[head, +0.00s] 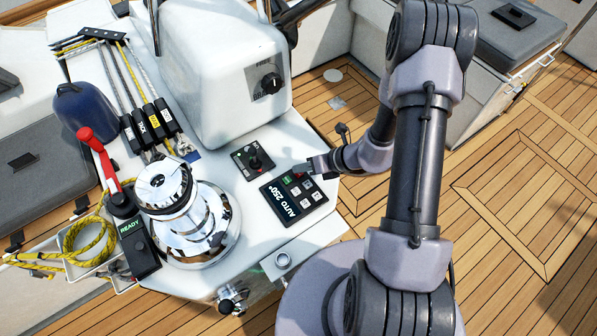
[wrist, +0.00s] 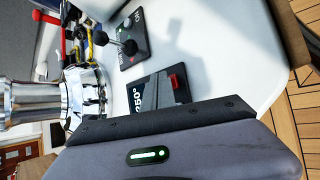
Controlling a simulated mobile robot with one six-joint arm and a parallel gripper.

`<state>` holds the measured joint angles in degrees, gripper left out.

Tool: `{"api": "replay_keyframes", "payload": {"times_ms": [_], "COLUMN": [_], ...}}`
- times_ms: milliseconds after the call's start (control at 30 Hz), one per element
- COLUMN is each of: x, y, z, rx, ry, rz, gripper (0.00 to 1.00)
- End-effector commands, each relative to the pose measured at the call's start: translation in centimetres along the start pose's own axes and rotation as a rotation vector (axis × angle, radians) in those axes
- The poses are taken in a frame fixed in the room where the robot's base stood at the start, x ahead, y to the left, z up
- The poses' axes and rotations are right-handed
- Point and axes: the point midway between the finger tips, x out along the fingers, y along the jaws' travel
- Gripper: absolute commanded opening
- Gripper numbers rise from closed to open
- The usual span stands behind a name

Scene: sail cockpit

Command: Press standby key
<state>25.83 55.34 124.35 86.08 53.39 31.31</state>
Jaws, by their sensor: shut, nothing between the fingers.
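The autopilot panel (head: 281,211) is a black unit on the white console, and its display reads "AUTO 250°". It has a green key (head: 287,180), a red key (head: 300,176) and several pale keys (head: 305,190). The key labels are too small to read, so I cannot tell which is standby. My gripper (head: 312,167) is shut and empty at the panel's far right corner, close to the red key. I cannot tell whether it touches. In the wrist view, the red key (wrist: 178,81) shows just beyond my gripper (wrist: 165,122), which hides most of the panel.
A black joystick panel (head: 253,161) stands beside the autopilot panel. A chrome winch (head: 205,215), a red-handled lever (head: 98,150) and a "READY" remote (head: 137,250) stand to the left. Teak deck (head: 500,200) lies open to the right.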

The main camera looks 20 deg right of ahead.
Motion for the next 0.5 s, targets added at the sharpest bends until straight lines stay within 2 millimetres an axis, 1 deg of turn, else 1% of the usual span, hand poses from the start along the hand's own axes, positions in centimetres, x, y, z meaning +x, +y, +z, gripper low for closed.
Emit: {"api": "replay_keyframes", "payload": {"times_ms": [500], "x": [0.47], "y": [-0.34], "z": [-0.35], "rx": [0.0], "ry": [0.0], "rz": [0.0], "gripper": [0.0]}}
